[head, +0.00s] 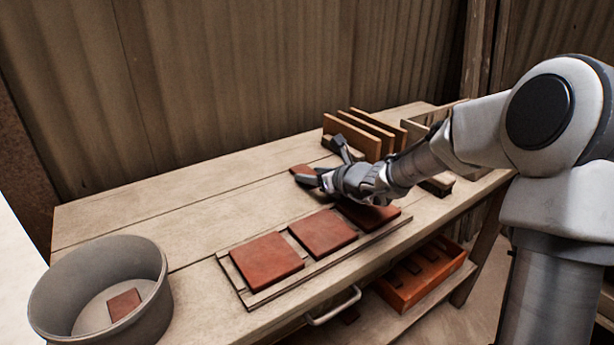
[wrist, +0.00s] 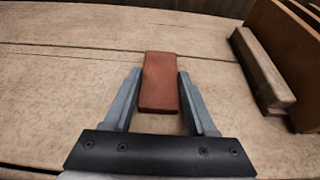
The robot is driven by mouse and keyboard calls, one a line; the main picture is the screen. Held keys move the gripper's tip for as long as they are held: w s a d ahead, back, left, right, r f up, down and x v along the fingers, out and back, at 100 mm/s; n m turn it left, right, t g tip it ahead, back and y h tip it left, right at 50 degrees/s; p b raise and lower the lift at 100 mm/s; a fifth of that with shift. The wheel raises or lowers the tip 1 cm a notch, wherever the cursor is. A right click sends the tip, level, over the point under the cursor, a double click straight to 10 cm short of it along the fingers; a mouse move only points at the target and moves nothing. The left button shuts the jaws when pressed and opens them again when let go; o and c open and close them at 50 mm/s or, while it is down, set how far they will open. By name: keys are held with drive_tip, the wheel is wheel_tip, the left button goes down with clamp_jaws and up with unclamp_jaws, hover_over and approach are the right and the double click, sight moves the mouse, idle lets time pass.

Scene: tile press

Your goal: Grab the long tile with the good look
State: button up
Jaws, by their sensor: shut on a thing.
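A long, narrow red-brown tile (wrist: 160,80) lies between the fingers of my gripper (wrist: 159,74) in the wrist view, its length running away from me. Its visible face looks plain and whole. My gripper is shut on it by its long sides, with the far end sticking out past the fingertips. In the head view my gripper (head: 323,166) is low over the bench, and only a small part of the tile (head: 301,169) shows beside the fingers. I cannot tell whether the tile still touches the bench.
Square red tiles (head: 267,262) lie on a slatted board (head: 252,298) along the bench front. A rack of upright orange-brown boards (head: 352,130) stands behind my gripper. A round grey bin (head: 153,290) holds a tile piece at lower left. An orange crate (head: 400,300) sits below.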

clamp_jaws()
drive_tip(key=shift+r, duration=0.1)
